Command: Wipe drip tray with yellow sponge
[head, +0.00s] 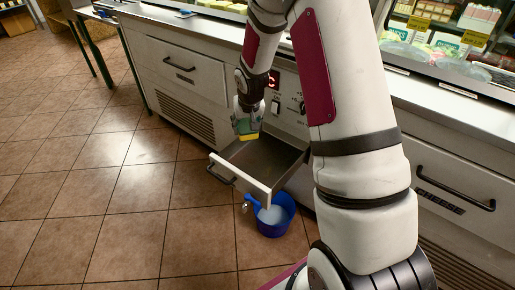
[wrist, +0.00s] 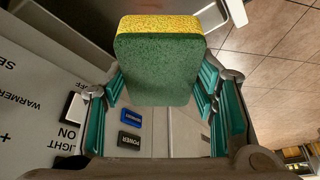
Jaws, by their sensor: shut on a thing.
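The sponge (wrist: 158,68) is held between the teal-padded fingers of my gripper in the wrist view. Its green scouring face is toward the camera, and its yellow side shows along the far edge. In the head view my gripper (head: 247,122) points down with the yellow sponge (head: 248,136) under it, above the open drip tray. The drip tray (head: 284,157) is a grey metal drawer with a white front, pulled out from the counter. The sponge appears above the tray floor; I cannot tell the exact gap. My arm hides part of the tray's right side.
A blue bucket (head: 274,224) with light contents stands on the tiled floor below the tray. The counter front has a closed drawer (head: 182,72) at left, another (head: 452,196) at right, and a control panel (head: 288,104).

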